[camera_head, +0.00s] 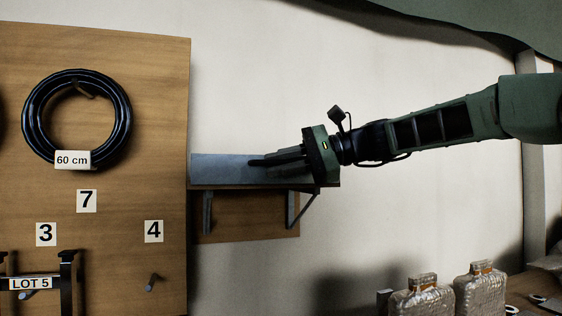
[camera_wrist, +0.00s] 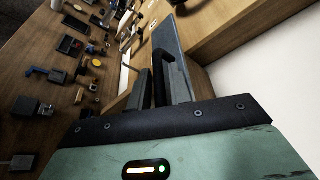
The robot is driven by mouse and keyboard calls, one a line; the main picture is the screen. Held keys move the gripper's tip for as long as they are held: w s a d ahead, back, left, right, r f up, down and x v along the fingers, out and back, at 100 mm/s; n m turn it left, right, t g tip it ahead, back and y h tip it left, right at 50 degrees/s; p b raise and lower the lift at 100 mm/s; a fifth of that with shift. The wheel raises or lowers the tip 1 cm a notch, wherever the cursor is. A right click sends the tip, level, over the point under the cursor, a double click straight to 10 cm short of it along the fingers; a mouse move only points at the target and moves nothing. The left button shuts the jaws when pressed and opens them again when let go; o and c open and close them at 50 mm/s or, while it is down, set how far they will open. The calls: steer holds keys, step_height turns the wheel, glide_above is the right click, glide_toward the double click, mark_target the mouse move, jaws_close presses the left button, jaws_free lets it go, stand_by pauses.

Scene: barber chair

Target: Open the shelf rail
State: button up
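A narrow shelf (camera_head: 220,168) with a blue-grey top is mounted on the wall right of the big wooden board. Brackets under it stand against a smaller wooden panel (camera_head: 250,216). My gripper (camera_head: 268,160) reaches in from the right, its fingers over the right half of the shelf. In the wrist view the fingers (camera_wrist: 162,85) point along the grey shelf strip (camera_wrist: 166,35). A dark, hooked bar shows among the fingers. I cannot tell whether it is a rail or part of a finger, nor whether anything is gripped. No separate rail is clearly visible.
The wooden board (camera_head: 150,100) at left carries a coiled black hose (camera_head: 122,130), number tags and pegs. Two wrapped bundles (camera_head: 480,290) stand at the lower right. Several small tools hang on a board in the wrist view. The wall right of the shelf is bare.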

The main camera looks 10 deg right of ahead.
jaws_close()
steer(key=shift+f+b, duration=0.15)
steer(key=shift+b, duration=0.15)
